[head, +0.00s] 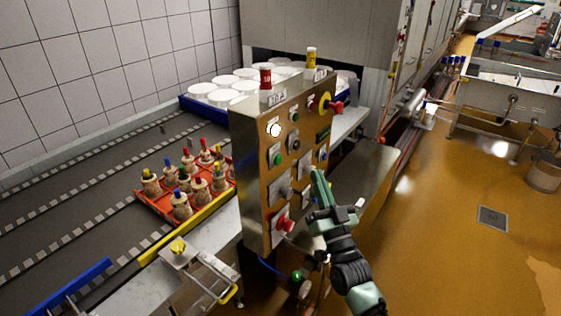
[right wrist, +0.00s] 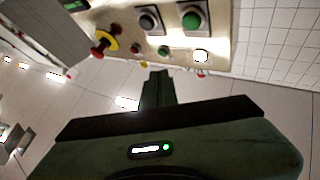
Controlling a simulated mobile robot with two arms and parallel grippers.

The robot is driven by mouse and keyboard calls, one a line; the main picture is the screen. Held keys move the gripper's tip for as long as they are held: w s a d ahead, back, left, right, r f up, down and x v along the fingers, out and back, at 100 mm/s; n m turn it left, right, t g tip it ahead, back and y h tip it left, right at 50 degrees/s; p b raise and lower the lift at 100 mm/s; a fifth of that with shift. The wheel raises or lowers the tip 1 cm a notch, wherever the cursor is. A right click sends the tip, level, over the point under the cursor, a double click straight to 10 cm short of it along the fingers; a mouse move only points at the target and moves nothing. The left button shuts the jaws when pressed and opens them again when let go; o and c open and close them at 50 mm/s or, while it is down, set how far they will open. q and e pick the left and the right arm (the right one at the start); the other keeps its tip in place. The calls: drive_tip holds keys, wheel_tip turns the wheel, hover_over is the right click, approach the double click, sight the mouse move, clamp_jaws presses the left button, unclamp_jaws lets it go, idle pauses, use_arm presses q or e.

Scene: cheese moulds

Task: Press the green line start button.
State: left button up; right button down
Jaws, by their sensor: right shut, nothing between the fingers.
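A steel control panel (head: 262,200) carries several buttons and knobs. A large green button (head: 277,158) is on its left side, below a lit white lamp (head: 273,130); the green button also shows at the top of the right wrist view (right wrist: 192,19). A smaller green button (head: 294,116) sits higher up and also shows in the right wrist view (right wrist: 163,50). Labels are too small to read. My right gripper (head: 316,175) is shut and empty, in front of the panel's right side, its fingertips (right wrist: 157,78) pointing toward the panel. Contact cannot be told. My left gripper is not in view.
A black knob (head: 295,143) is beside the large green button. An orange crate (head: 160,208) of bottles stands on the conveyor (head: 100,210) at left. Open floor (head: 440,235) lies right.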

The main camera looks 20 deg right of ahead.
sight(278, 159)
drive_tip(key=w+a+b, duration=0.2)
drive_tip(key=w+a, duration=0.2)
drive_tip(key=w, duration=0.2)
drive_tip(key=shift+w, duration=0.3)
drive_tip(key=shift+w+a, duration=0.15)
idle(1.8)
drive_tip(key=shift+w+a, duration=0.15)
drive_tip(key=shift+w, duration=0.05)
drive_tip(key=shift+w+a+r, duration=0.1)
drive_tip(key=shift+w+a, duration=0.15)
drive_tip(key=shift+w, duration=0.15)
idle(0.8)
idle(0.3)
drive_tip(key=shift+s+d, duration=0.5)
drive_tip(key=shift+s, duration=0.3)
